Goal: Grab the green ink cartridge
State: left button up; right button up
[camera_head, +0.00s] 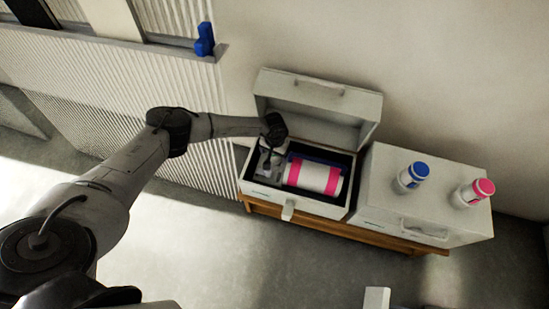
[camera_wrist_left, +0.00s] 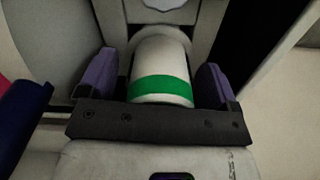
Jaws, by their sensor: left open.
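The green ink cartridge (camera_wrist_left: 162,88), a white cylinder with a green band, sits between the two purple fingers of my left gripper (camera_wrist_left: 155,75) in the left wrist view. The fingers are apart, one on each side of it; I cannot tell whether either touches it. In the head view my left gripper (camera_head: 268,166) is down inside the left end of the open white box (camera_head: 257,188). There I cannot make out the green band behind the wrist. My right gripper is not in view.
A large white cylinder with pink bands (camera_head: 313,176) lies in the box, right of my gripper. The raised lid (camera_head: 318,101) stands behind. On the closed box (camera_head: 400,215) stand a blue-capped bottle (camera_head: 411,177) and a pink-capped bottle (camera_head: 472,192).

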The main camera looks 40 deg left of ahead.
pick_arm(q)
jog(key=shift+f, duration=0.1)
jog(key=c, duration=1.1)
